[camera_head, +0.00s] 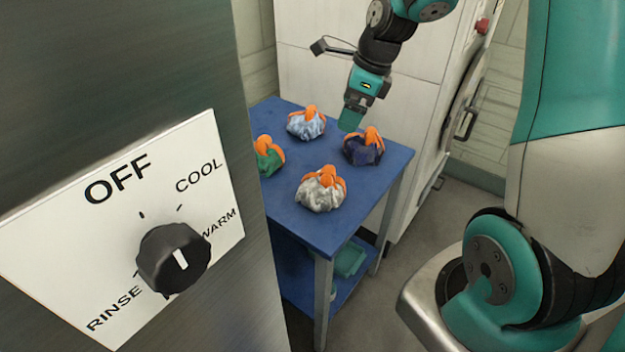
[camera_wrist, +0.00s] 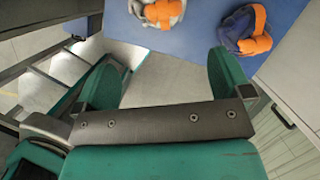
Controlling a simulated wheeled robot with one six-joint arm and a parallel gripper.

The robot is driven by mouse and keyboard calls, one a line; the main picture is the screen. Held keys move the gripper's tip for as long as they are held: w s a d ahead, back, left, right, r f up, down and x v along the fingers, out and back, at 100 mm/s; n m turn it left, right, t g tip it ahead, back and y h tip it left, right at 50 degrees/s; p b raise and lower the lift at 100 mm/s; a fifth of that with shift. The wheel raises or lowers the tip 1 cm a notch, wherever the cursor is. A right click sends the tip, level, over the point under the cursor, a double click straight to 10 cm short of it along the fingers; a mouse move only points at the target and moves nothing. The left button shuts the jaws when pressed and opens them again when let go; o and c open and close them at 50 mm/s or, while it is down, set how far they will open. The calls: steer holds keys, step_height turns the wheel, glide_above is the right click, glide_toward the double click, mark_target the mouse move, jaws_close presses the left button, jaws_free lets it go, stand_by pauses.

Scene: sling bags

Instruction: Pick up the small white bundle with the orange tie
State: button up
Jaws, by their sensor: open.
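The small white bundle (camera_head: 315,195) with its orange tie sits on the blue table near the front, crumpled and upright. In the wrist view, it is at the top edge, partly cut off (camera_wrist: 148,17). My gripper (camera_head: 351,117) is above the far right part of the table, beyond the white bundle and close to the navy bundle (camera_head: 358,155). In the wrist view, my two green fingers stand wide apart with nothing between them (camera_wrist: 166,78). The navy bundle also shows there, right of the white one (camera_wrist: 230,30).
A light blue bundle (camera_head: 303,129) and a green bundle (camera_head: 264,165), both with orange ties, sit on the blue table (camera_head: 296,222). A white cabinet (camera_head: 320,62) stands behind it. A metal panel with a knob (camera_head: 175,258) fills the left foreground.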

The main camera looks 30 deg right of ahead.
glide_above(324, 169)
steer(key=d, duration=0.1)
steer(key=shift+m, duration=0.4)
steer(key=f, duration=1.1)
steer(key=shift+s+d+f, duration=0.15)
steer(key=shift+s, duration=0.2)
steer(key=shift+s+p+x, duration=0.15)
steer(key=shift+p+x, duration=0.15)
steer(key=shift+x, duration=1.15)
steer(key=shift+s+p+x, duration=0.1)
steer(key=shift+p+x, duration=0.2)
steer(key=shift+x, duration=1.15)
steer(key=c, duration=1.4)
